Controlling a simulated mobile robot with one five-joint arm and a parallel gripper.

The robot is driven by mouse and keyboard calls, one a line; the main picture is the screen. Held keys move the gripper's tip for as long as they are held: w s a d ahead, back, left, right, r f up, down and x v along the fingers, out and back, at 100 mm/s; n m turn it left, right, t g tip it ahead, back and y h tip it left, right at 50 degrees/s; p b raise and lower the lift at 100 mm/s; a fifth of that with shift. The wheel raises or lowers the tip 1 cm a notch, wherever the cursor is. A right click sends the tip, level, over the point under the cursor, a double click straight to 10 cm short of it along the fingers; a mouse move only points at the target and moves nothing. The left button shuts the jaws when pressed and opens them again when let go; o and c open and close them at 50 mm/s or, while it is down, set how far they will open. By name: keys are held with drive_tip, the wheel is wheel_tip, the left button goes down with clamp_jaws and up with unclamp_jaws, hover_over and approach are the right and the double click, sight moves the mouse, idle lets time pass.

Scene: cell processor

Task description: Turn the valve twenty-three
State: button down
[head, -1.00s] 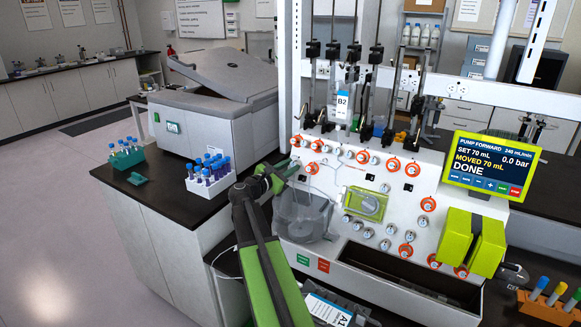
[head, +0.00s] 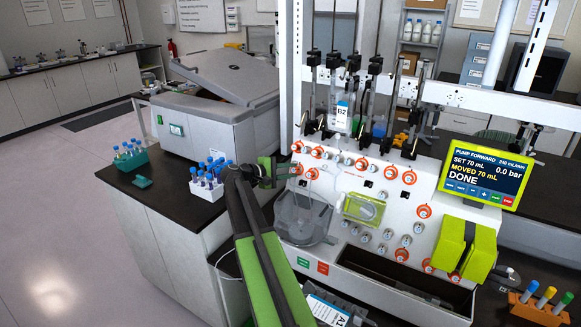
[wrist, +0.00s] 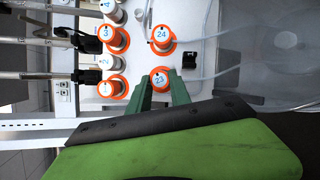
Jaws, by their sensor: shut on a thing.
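Valve 23 (wrist: 160,79) is an orange-rimmed knob with a white numbered face on the front of the white cell processor. In the wrist view, the green fingers of my gripper (wrist: 163,92) reach its lower edge, one on each side, and are shut on it. Its number reads roughly upright in that view. In the head view, my gripper (head: 280,172) is against the left edge of the processor panel (head: 335,178). It partly hides valve 23 there.
Orange valve 24 (wrist: 161,38) is close beside valve 23, with a black clip (wrist: 189,60) nearby. Valves 1 (wrist: 111,86) and 3 (wrist: 114,39) form another row. A clear vessel (head: 303,220) hangs below my gripper. A tube rack (head: 207,188) stands left on the bench.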

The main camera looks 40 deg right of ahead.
drive_tip(key=m+p, duration=0.1)
drive_tip(key=m+y+p, duration=0.1)
drive_tip(key=m, duration=0.1)
drive_tip(key=shift+w+r, duration=0.1)
drive_tip(key=shift+r, duration=0.2)
drive_tip(key=shift+m+y+p, duration=0.3)
drive_tip(key=shift+m+p, duration=0.4)
drive_tip(key=shift+m, duration=0.1)
drive_tip(key=shift+f, duration=0.1)
drive_tip(key=c, duration=1.2)
unclamp_jaws()
drive_tip(key=p+v, duration=0.7)
drive_tip(key=v, duration=1)
drive_tip(key=shift+w+r+p, duration=0.15)
drive_tip(key=shift+r+p, duration=0.1)
drive_tip(key=shift+p, duration=0.05)
